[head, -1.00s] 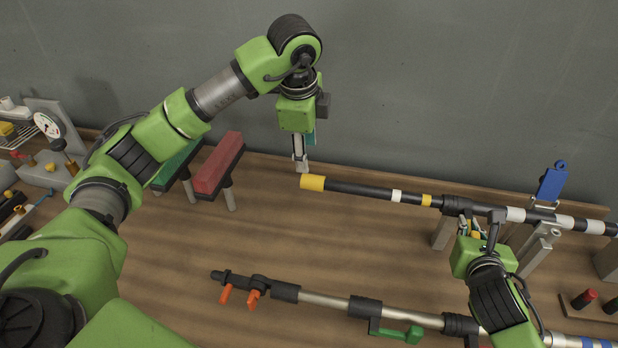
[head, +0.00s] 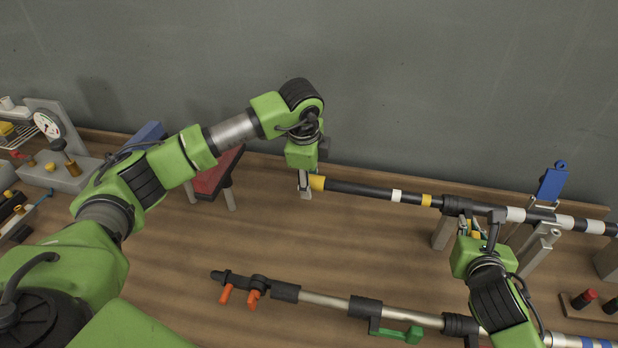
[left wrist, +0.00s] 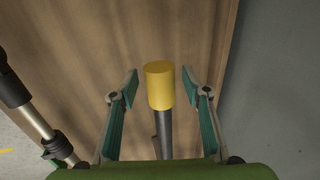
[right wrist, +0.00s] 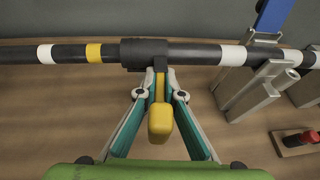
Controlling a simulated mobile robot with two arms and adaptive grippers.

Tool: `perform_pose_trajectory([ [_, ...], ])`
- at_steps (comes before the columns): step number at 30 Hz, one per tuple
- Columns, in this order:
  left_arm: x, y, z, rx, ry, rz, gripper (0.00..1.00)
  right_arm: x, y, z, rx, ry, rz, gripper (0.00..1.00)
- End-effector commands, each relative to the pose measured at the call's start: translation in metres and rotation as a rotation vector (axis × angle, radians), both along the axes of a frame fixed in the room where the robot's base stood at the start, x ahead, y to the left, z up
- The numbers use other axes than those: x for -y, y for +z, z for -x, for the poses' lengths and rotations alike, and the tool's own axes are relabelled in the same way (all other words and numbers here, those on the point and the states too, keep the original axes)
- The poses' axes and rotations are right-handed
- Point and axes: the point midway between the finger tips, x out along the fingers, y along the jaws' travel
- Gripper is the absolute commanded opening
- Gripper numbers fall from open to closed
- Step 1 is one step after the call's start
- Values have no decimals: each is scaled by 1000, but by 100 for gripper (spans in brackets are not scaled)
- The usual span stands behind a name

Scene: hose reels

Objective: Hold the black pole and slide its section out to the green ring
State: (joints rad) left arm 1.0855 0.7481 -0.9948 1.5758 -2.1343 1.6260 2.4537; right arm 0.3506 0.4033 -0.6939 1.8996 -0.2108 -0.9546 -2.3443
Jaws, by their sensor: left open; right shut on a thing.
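The black pole (head: 365,190) lies level along the back of the bench. Its left end has a yellow tip (head: 318,183), and its thin section carries a white band (head: 397,196) and a yellow band (head: 426,200). A black clamp collar (head: 457,204) sits where the thicker part begins. My left gripper (head: 305,192) is open at the yellow tip; in the left wrist view the tip (left wrist: 160,85) lies between the spread fingers. My right gripper (head: 472,229) is shut on the yellow lever (right wrist: 160,118) under the collar. I see no green ring.
Grey stands (head: 540,245) support the pole at right, with a blue tag (head: 552,182) above. A second pole with orange grips (head: 252,299) and a green handle (head: 402,335) lies in front. A red-topped block (head: 215,178) stands left. Bench between the poles is clear.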

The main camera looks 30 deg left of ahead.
Motion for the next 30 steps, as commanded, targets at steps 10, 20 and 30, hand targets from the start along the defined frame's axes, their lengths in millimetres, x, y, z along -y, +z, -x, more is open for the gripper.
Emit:
perform_pose_trajectory([
  [10,0,0,0,0,0,0,0,0,-1,0,-2,0,0,0],
  [20,-40,0,9,-1,3,1,0,1,-1,0,-2,-1,1,0],
  [30,-42,1,9,1,-1,1,39,0,-1,0,-2,0,0,0],
])
